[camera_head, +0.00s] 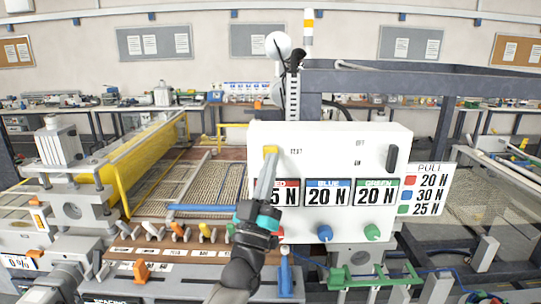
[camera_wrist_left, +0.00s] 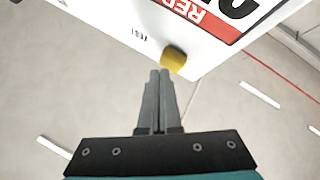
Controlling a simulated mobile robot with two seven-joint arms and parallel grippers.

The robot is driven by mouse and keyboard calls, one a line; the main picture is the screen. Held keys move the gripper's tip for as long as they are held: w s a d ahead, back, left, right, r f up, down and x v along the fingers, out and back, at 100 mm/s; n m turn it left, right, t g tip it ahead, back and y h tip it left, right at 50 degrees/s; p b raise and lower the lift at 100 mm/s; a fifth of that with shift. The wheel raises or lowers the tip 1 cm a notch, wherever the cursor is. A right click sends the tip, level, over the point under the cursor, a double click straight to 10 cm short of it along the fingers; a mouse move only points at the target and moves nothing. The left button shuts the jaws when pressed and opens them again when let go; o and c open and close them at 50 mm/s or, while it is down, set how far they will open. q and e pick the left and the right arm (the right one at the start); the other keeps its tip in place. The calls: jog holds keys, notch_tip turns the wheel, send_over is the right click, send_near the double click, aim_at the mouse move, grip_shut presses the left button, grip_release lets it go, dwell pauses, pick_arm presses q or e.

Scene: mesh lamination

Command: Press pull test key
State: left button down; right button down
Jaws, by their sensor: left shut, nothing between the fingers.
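The white control box (camera_head: 335,144) stands upright in the middle of the head view. Its yellow key (camera_head: 270,151), beside the small TEST label, is at the upper left of the front; the key also shows in the left wrist view (camera_wrist_left: 173,58). My left gripper (camera_head: 268,160) is shut and empty, with its fingertips just below the yellow key in the picture. In the wrist view the fingertips (camera_wrist_left: 159,72) end close to the key; I cannot tell whether they touch it. The arm covers part of the RED display (camera_head: 289,192). My right gripper is not in view.
BLUE (camera_head: 328,192) and GREEN (camera_head: 376,192) displays read 20 N. Blue (camera_head: 325,233) and green (camera_head: 372,232) knobs sit below them. A black switch (camera_head: 392,158) is at right. A PULL sign (camera_head: 428,190) stands beside the box. A yellow guard (camera_head: 150,155) is at left.

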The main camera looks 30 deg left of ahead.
pick_arm(q)
jog(key=shift+w+a, duration=0.3)
jog(key=shift+w, duration=0.15)
dwell(0.7)
jog(key=shift+s+d, duration=0.1)
jog(key=shift+s, duration=0.05)
jog(key=shift+s+d+p, duration=0.3)
jog(key=shift+s+d, duration=0.15)
jog(key=shift+s, duration=0.2)
dwell(0.3)
jog(key=s+d, duration=0.1)
jog(key=s+p, duration=0.1)
jog(key=s, duration=0.1)
jog(key=s+d+p, duration=0.1)
jog(key=shift+s+d, duration=0.15)
jog(key=shift+d, duration=0.15)
dwell(0.7)
